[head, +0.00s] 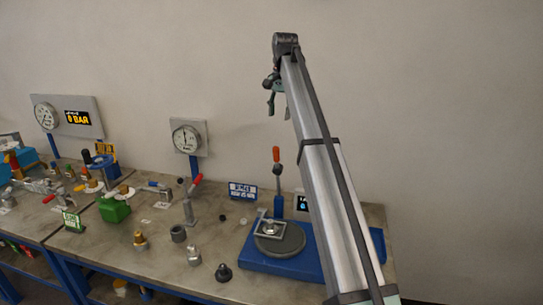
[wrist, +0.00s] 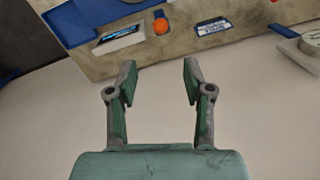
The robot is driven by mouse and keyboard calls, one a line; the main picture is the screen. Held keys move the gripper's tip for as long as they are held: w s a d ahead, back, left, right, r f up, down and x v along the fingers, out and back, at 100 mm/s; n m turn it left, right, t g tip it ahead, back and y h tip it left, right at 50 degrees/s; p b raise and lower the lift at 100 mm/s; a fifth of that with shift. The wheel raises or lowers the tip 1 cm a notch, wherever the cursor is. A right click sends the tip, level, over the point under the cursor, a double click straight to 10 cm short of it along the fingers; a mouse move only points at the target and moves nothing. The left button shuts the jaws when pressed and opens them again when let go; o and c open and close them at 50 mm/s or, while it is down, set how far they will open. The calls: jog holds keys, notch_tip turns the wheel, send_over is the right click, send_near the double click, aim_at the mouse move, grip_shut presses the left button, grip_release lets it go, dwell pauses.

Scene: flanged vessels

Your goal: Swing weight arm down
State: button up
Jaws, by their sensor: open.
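An upright lever with an orange-red handle (head: 276,156) stands at the back of a blue base (head: 310,253); it looks like the weight arm, though I cannot be sure. Its orange tip (wrist: 160,26) also shows in the wrist view, beyond my fingertips. A grey round plate with a square metal frame (head: 271,229) sits on the base in front of the lever. My gripper (head: 271,103) is open and empty, high above the handle and apart from it. In the wrist view my gripper (wrist: 158,72) has its two fingers spread wide.
A blue label sign (head: 242,190) stands left of the lever, and a small display (head: 302,203) right of it. A gauge (head: 187,138) and a red-handled lever (head: 196,181) are further left. Loose fittings (head: 194,255) lie on the bench. The air around my gripper is clear.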

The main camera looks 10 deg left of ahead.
jog(key=p, duration=0.3)
send_near(276, 163)
jog(key=f, duration=0.7)
jog(key=shift+w+a+f, duration=0.1)
jog(key=shift+w+a, duration=0.2)
jog(key=shift+w, duration=0.1)
jog(key=shift+b, duration=0.3)
grip_shut()
